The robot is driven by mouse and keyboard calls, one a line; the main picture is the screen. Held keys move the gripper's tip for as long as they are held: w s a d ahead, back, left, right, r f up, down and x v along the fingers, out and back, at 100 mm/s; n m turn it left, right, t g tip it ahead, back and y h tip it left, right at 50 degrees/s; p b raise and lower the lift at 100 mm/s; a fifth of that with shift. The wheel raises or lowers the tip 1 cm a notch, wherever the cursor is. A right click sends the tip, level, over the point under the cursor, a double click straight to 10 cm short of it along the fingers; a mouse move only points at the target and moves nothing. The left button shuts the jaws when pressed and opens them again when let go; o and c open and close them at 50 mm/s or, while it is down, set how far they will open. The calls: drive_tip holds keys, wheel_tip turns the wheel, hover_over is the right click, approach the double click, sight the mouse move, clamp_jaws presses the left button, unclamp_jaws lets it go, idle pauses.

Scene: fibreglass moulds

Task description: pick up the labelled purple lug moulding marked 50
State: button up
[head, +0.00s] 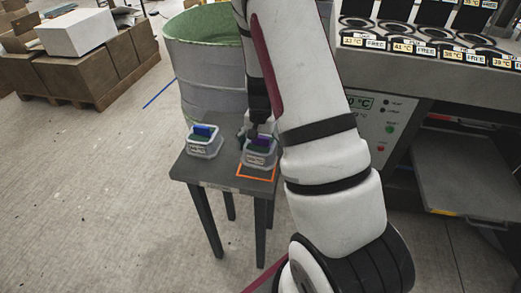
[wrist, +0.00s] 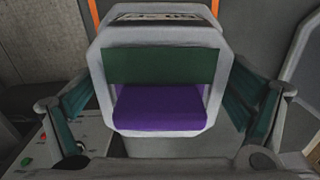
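A purple lug moulding (wrist: 160,108) sits in a pale tub (wrist: 108,82) with a dark green piece beside it. In the head view the purple part (head: 262,141) shows in the right-hand tub (head: 260,160) on a small grey table. The tub has a printed label, too small or cut off to read. My gripper (wrist: 160,98) is open, with its teal-padded fingers spread to the left and right of the tub. In the head view my gripper (head: 258,128) is just above the tub, partly hidden by my arm.
A second tub (head: 204,147) with a blue part stands on the table (head: 212,176) to the left. An orange outline (head: 258,179) lies under the right tub. A large bin (head: 205,65) stands behind, and a machine (head: 430,90) at right. Floor at left is open.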

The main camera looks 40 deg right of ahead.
drive_tip(key=c, duration=0.8)
drive_tip(key=shift+c, duration=0.2)
